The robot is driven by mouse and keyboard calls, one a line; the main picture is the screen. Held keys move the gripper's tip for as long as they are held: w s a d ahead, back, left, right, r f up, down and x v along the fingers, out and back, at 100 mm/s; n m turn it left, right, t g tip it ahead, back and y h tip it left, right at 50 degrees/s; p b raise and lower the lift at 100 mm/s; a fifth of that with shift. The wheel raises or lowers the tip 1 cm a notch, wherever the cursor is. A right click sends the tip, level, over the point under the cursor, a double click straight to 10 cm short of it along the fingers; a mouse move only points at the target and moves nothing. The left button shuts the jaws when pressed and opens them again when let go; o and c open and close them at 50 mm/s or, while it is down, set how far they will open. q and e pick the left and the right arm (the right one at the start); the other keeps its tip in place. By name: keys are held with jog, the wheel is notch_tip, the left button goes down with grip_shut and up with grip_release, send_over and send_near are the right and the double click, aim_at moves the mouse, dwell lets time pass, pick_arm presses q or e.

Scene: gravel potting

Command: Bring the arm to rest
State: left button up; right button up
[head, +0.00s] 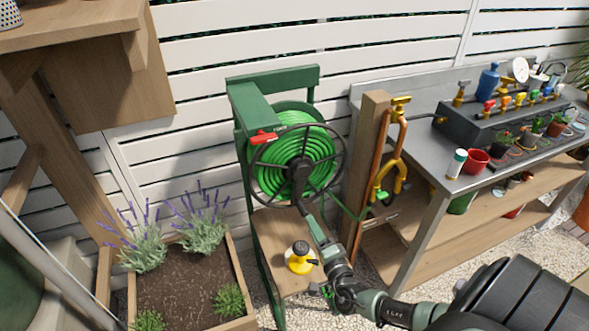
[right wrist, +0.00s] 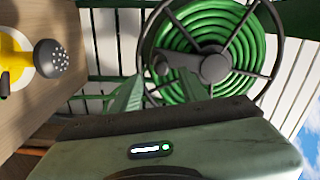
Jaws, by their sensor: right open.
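My right arm comes in from the lower right in the head view and reaches up to the hose reel (head: 268,165). My right gripper (head: 303,207) is open just below the reel's dark hub, in front of the lower wheel rim. I cannot tell whether it touches the wheel. In the right wrist view the coiled green hose (right wrist: 178,48) and the dark crank (right wrist: 207,68) lie just beyond the gripper, with nothing seen held. My left gripper is not in view.
A lavender planter (head: 243,272) is at lower left. A wooden post (head: 366,150) with hanging orange hose and the metal potting bench (head: 425,150) with pots stand right.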

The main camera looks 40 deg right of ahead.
jog(key=s+d+f+m+g+h+p, duration=0.1)
jog(key=s+d+f+m+g, duration=0.1)
jog(key=s+f+m+g, duration=0.6)
jog(key=s+d+f+m+g+h, duration=0.1)
jog(key=s+f+m, duration=0.5)
jog(key=f+m, duration=0.6)
jog(key=s+a+f+m+g+y, duration=0.2)
jog(key=s+a+f+m, duration=0.3)
jog(key=s+m, duration=0.4)
jog(key=s+a+f+m+g+y+p, duration=0.1)
jog(key=s+a+f+m, duration=0.4)
jog(key=s+m, duration=0.5)
jog(key=s+a+f+m+g+y, duration=0.3)
jog(key=s+a+m, duration=0.5)
jog(key=m, duration=0.4)
notch_tip(320, 180, down, 3)
jog(key=shift+s+a+r+g, duration=0.1)
jog(key=shift+s+a+g, duration=0.15)
jog(key=shift+s+g, duration=0.6)
